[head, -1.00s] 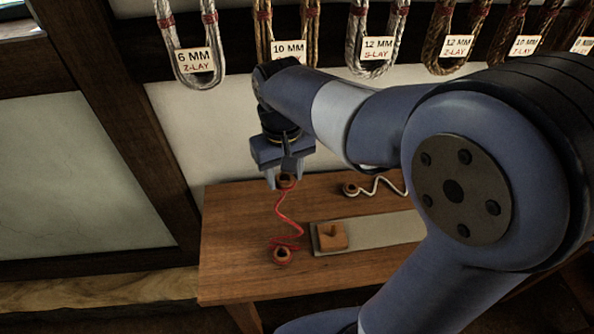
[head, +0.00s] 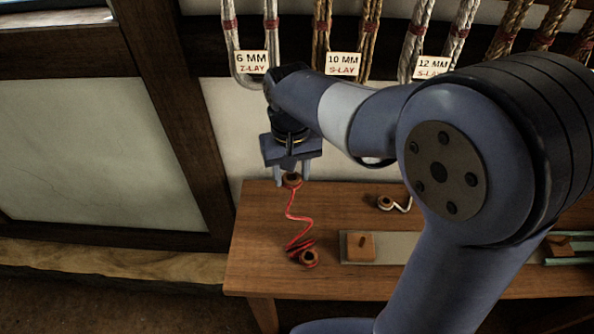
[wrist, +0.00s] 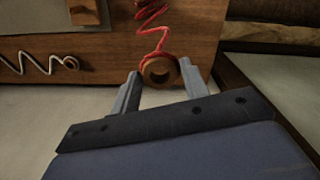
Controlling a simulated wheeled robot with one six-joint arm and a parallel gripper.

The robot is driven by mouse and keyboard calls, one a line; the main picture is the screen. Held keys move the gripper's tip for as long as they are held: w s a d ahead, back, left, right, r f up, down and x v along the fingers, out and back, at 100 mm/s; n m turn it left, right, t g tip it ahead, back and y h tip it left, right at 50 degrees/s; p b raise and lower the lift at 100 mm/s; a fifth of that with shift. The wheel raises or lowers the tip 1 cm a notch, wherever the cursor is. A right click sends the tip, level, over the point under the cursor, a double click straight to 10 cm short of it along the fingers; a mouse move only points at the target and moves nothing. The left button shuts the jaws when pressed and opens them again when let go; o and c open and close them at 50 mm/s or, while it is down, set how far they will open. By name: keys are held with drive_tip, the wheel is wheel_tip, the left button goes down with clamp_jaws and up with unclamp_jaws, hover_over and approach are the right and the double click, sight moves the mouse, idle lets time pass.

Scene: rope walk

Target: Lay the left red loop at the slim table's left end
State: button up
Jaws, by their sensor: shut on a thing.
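The red cord (head: 299,222) runs in a zigzag across the left part of the slim wooden table (head: 262,225). My gripper (head: 291,183) is shut on the brown loop (head: 292,181) at the cord's back end, over the table's back edge near its left end. In the wrist view this loop (wrist: 159,72) sits between my two fingers, with the red cord (wrist: 150,14) leading away from it. The cord's other brown loop (head: 308,258) lies towards the table's front, beside bunched cord. Whether the held loop touches the wood I cannot tell.
A wooden block (head: 361,246) stands on a grey strip (head: 398,247) right of the cord. A white cord (head: 402,206) with a brown loop (head: 385,202) lies behind it. Labelled ropes (head: 251,62) hang on the wall. The table's left end is bare.

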drive_tip(key=p, duration=0.2)
hover_over(266, 224)
idle(0.7)
drive_tip(key=shift+f+b, duration=6.55)
drive_tip(key=shift+f, duration=4)
drive_tip(key=o, duration=0.8)
drive_tip(key=shift+o, duration=0.2)
drive_tip(key=shift+r, duration=0.1)
wheel_tip(266, 224, up, 11)
drive_tip(key=shift+f+p, duration=0.2)
drive_tip(key=shift+p, duration=0.1)
